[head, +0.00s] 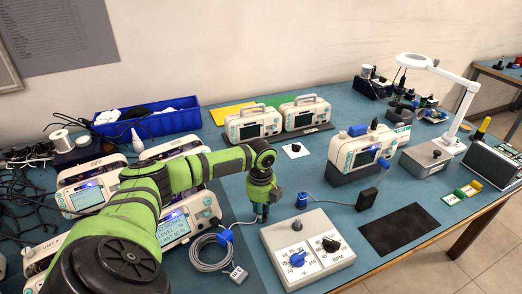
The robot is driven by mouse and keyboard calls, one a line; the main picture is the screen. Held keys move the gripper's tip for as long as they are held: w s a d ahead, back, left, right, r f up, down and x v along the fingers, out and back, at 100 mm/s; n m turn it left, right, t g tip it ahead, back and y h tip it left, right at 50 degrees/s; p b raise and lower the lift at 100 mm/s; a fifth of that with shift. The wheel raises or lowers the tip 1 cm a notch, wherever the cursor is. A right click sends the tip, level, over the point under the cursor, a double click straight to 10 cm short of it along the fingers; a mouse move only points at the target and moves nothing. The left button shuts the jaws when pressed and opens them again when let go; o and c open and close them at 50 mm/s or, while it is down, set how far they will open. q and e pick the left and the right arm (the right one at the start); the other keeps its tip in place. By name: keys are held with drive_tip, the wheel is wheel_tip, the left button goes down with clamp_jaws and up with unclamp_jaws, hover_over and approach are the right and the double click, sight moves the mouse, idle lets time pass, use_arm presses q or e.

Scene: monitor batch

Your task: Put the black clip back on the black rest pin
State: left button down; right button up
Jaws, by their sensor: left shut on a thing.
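My left gripper (258,215) points down over the blue bench mat, left of the white knob box. Its fingers are shut on a small dark thing, which I take to be the black clip; the fingers mostly hide it. A thin grey cable runs from there to the left, toward a coil (205,252) and a blue clip (227,236). A small white plate with a dark peg (296,148) lies behind the gripper; I cannot tell if this is the black rest pin. My right gripper is out of view.
The white knob box (310,262) stands close to the right of the gripper. A small blue piece (301,200) and a black block (367,199) stand behind it. Monitors (255,124) stand behind and left. A black mat (394,230) lies bare at right.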

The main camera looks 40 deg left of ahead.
use_arm(q)
drive_tip(key=shift+f, duration=0.2)
idle(0.7)
drive_tip(key=c, duration=0.9)
unclamp_jaws()
drive_tip(key=shift+o, duration=0.2)
